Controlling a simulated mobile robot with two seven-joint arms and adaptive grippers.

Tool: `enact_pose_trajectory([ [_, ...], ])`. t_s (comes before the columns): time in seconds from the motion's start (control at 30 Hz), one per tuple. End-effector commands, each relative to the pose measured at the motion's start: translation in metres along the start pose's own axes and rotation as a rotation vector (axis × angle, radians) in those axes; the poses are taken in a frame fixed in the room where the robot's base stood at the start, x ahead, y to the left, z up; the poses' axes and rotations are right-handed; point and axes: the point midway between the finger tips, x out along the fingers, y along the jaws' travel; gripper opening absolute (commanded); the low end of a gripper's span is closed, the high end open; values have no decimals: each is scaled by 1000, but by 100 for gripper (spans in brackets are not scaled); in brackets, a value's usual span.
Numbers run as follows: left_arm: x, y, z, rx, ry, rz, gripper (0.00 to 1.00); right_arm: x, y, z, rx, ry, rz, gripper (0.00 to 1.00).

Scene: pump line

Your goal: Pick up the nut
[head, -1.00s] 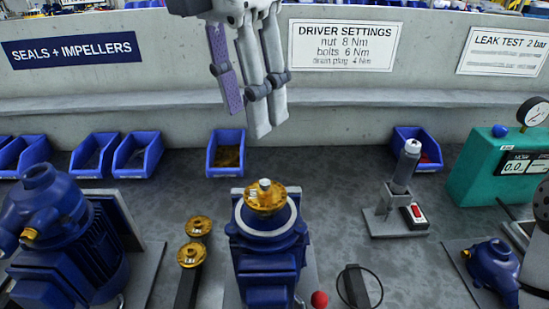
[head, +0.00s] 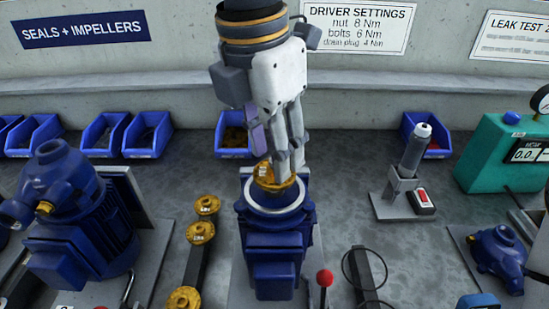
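The nut (head: 264,171) is a small pale piece on top of the brass impeller (head: 270,184), which sits in the open top of the blue pump (head: 275,245) in the middle. My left gripper (head: 279,166) points down from above, its fingertips close over the impeller beside the nut. A gap shows between its purple-padded finger and its grey fingers, so it looks open. The fingers partly hide the impeller's right side; I cannot tell whether they touch the nut. My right gripper is not in view.
Several brass impellers stand on a dark rail (head: 193,262) left of the pump. A driver (head: 414,151) stands in its holder at the right. A red-knobbed lever (head: 324,279) is close in front. Blue bins (head: 147,135) line the back wall.

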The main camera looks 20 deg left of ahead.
Motion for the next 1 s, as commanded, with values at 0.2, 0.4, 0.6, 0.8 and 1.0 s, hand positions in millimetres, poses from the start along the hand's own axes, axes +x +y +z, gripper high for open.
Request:
enact_pose_trajectory([
  [0.2,3,0,-1,1,1,1,36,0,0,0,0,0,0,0],
  [0.4,4,0,-1,1,1,0,36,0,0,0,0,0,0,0],
  [0.6,4,0,-1,0,0,0,12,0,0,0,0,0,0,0],
  [0.8,4,0,-1,1,0,0,0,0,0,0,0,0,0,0],
  [1.0,3,0,0,0,0,0,0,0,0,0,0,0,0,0],
])
